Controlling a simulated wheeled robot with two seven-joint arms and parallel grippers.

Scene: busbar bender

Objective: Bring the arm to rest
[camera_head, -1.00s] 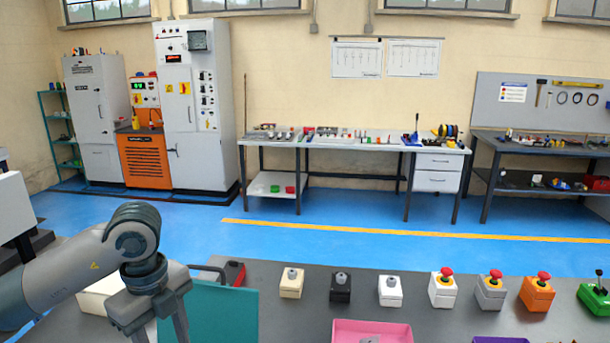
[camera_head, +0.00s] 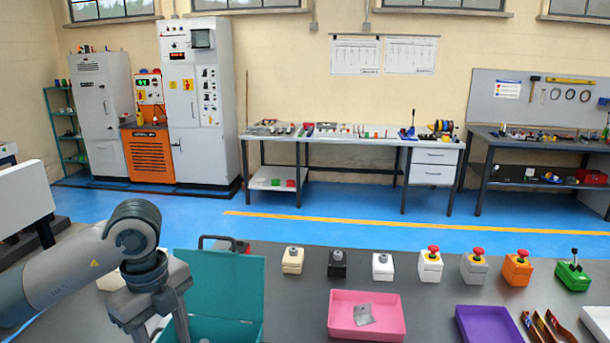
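My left arm comes in from the left over the near table. My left gripper (camera_head: 160,322) points down at the lower left, in front of the teal box. Its two finger bases are apart, but the fingertips are cut off by the bottom edge, so I cannot tell whether it is open or holds anything. My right arm and gripper are not in view.
On the dark table (camera_head: 300,308), a teal box (camera_head: 225,280) with a raised lid stands beside my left gripper. A pink tray (camera_head: 345,331) holds a grey metal piece (camera_head: 364,314). A purple tray (camera_head: 487,325) is to its right. Several button boxes (camera_head: 430,268) line the back edge.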

